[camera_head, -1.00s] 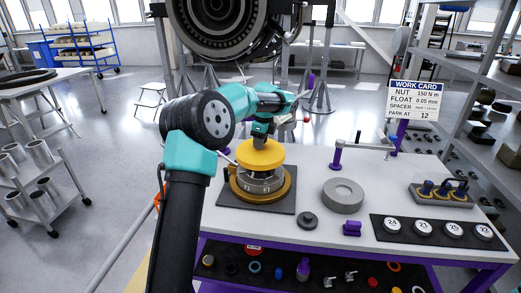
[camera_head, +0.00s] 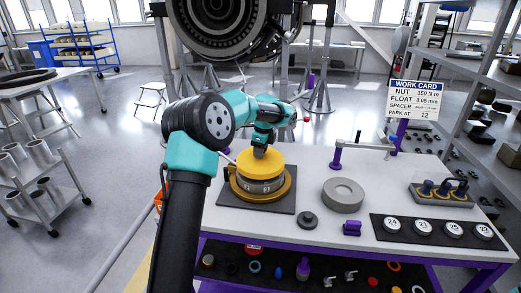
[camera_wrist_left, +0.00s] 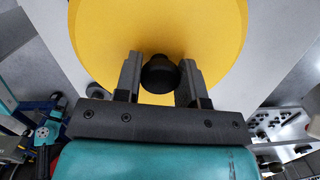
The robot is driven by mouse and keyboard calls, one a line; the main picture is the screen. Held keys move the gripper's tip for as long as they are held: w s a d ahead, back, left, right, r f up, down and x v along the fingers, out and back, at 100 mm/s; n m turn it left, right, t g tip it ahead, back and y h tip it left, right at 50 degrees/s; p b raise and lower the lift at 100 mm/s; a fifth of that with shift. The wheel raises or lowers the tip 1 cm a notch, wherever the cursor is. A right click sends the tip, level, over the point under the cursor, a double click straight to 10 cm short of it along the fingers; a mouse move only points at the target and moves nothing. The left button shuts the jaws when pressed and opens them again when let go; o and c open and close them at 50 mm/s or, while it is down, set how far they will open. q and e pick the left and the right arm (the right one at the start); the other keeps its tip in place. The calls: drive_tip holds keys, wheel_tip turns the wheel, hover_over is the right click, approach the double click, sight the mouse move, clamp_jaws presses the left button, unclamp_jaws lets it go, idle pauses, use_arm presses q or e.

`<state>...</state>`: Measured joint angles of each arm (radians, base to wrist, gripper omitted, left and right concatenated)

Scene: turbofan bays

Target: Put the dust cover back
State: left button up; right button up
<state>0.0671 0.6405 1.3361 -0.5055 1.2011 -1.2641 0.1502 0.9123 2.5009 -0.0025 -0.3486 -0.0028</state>
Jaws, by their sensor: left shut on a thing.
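The dust cover (camera_head: 272,168) is a round yellow disc, lying about level on the grey numbered ring (camera_head: 262,186) of a brass-rimmed fixture (camera_head: 240,189). No clear gap shows between cover and ring, but I cannot tell whether it is fully seated. My left gripper (camera_head: 260,152) is above the cover, pointing down. In the left wrist view, the yellow cover (camera_wrist_left: 100,40) fills the upper middle, and my left gripper (camera_wrist_left: 160,80) is shut on its dark knob (camera_wrist_left: 160,72). My right gripper is not in view.
The fixture stands on a dark mat (camera_head: 225,196) on the workbench. To its right are a small dark disc (camera_head: 307,220), a thick grey ring (camera_head: 343,195) and a purple block (camera_head: 352,229). A tray of numbered discs (camera_head: 410,243) lies at the right. A large engine (camera_head: 225,25) hangs behind.

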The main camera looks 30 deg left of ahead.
use_arm(q)
drive_tip(key=shift+f, duration=0.25)
drive_tip(key=o, duration=1)
drive_tip(key=shift+o, duration=0.2)
wheel_tip(320, 180, up, 13)
drive_tip(key=d, duration=0.1)
drive_tip(key=shift+d, duration=0.2)
drive_tip(key=shift+w, duration=0.15)
